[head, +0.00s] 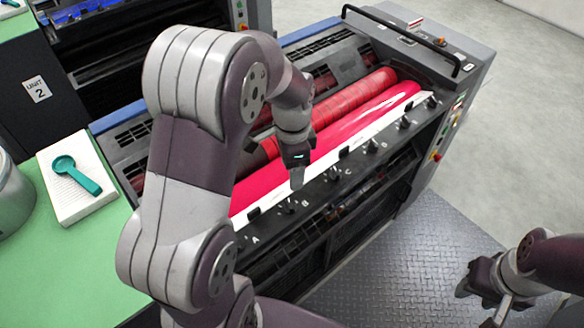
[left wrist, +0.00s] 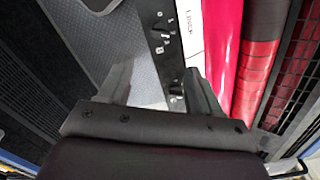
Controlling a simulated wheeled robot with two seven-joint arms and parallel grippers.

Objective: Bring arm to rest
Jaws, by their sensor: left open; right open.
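My left arm reaches in from the lower left of the head view, bent over the ink unit. Its gripper (head: 297,180) hangs pointing down above the row of keys near the letter B. In the left wrist view the left gripper (left wrist: 160,82) has its fingers spread with nothing between them. Beyond them are the dark key strip (left wrist: 172,60) and the pink-red ink (left wrist: 222,45). My right gripper (head: 470,284) is at the lower right of the head view, over the metal tread plate and clear of the machine. It is open, and I see nothing held in it.
The ink unit (head: 435,60) has red rollers (head: 345,98), a black handrail (head: 400,35) and lettered keys. A green table (head: 60,265) at left bears a paper pad (head: 60,208), a teal scoop (head: 78,174) and a metal container (head: 12,195). The tread-plate floor (head: 380,265) is clear.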

